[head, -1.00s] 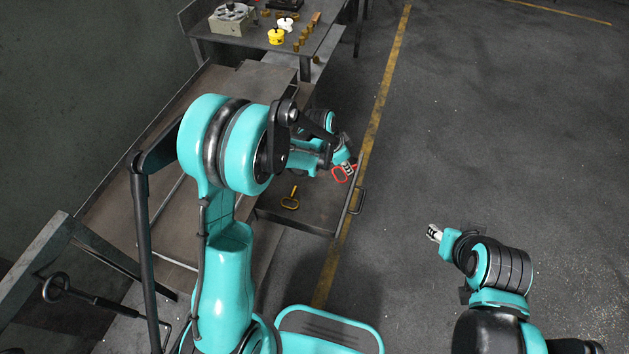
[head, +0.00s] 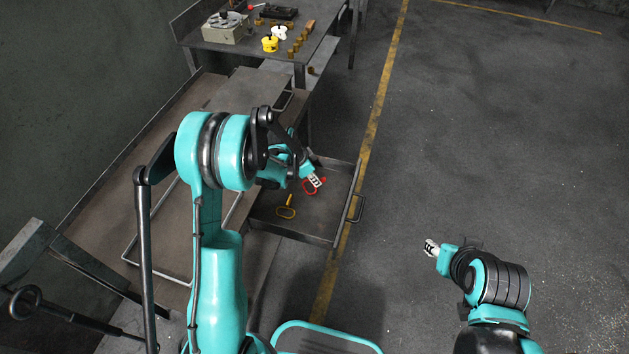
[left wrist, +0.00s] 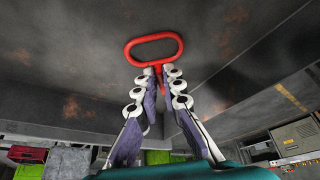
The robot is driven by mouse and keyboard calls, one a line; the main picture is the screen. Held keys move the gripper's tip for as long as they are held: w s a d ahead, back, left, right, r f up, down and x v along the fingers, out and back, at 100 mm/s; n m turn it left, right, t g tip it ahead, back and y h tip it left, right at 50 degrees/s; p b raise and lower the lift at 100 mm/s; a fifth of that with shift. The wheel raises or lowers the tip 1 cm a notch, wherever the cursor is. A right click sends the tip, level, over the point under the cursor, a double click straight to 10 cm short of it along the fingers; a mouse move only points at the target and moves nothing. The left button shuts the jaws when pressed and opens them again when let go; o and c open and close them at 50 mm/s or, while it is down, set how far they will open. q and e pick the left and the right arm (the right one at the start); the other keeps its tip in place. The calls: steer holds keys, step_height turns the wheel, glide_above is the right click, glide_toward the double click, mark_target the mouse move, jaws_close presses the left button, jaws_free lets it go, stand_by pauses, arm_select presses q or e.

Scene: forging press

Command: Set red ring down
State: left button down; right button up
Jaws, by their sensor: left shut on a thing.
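The red ring (head: 309,188) is a rounded oblong loop with a short stem. My left gripper (head: 316,181) is shut on it, over the open drawer (head: 325,215). In the left wrist view the fingers (left wrist: 159,80) close on the stem, and the red ring (left wrist: 128,50) sticks out beyond the fingertips against the drawer's dark metal. I cannot tell whether the ring touches the drawer floor. My right gripper (head: 431,248) is at the right, over the open floor and away from the drawer; its finger opening is too small to tell.
The drawer handle (head: 357,207) sticks out to the right. A table behind holds a grey block (head: 228,30), yellow and white pieces and several small brass-coloured pieces. The floor at right is clear.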

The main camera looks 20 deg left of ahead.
arm_select(q)
steer(key=c, duration=2.1)
jaws_free()
steer(key=shift+f, duration=0.1)
steer(key=o, duration=0.5)
steer(key=shift+c, duration=0.2)
